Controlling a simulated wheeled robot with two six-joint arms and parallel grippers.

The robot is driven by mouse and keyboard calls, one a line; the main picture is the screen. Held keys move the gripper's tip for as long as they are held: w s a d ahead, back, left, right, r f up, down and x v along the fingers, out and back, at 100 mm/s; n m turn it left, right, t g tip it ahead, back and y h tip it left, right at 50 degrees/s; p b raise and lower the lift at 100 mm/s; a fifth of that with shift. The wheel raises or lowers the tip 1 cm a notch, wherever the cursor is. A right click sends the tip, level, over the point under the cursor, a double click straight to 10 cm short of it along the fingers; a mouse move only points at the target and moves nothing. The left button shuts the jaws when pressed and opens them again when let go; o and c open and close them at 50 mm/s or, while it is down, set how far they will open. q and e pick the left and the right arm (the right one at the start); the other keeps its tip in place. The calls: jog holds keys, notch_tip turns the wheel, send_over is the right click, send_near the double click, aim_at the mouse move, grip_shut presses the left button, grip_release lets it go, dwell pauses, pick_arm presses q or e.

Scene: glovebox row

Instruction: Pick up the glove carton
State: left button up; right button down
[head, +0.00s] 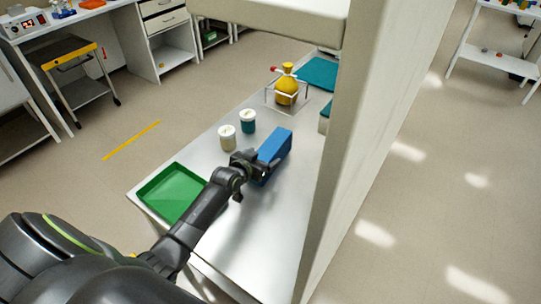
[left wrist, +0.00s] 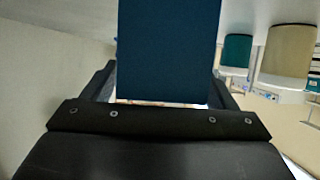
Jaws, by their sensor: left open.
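The glove carton, a blue box (head: 275,146), stands on the pale bench top in the head view. It fills the top middle of the left wrist view (left wrist: 168,50). My left gripper (head: 258,166) is at the carton's near end, with its jaws open. In the left wrist view the carton's end lies between the two dark fingers (left wrist: 165,90), with a narrow gap showing on the left side. Contact on the right side cannot be told. My right gripper is not in view.
A green tray (head: 170,192) lies at the bench's near left corner. Two lidded jars, one cream (head: 227,139) and one teal (head: 248,122), stand left of the carton. A yellow flask (head: 286,88) in a wire stand is behind. A tall pale panel (head: 370,130) rises along the right.

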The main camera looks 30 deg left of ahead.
pick_arm(q)
jog(key=shift+c, duration=0.3)
jog(key=c, duration=1.2)
jog(key=shift+r, duration=0.1)
jog(key=shift+c, duration=0.5)
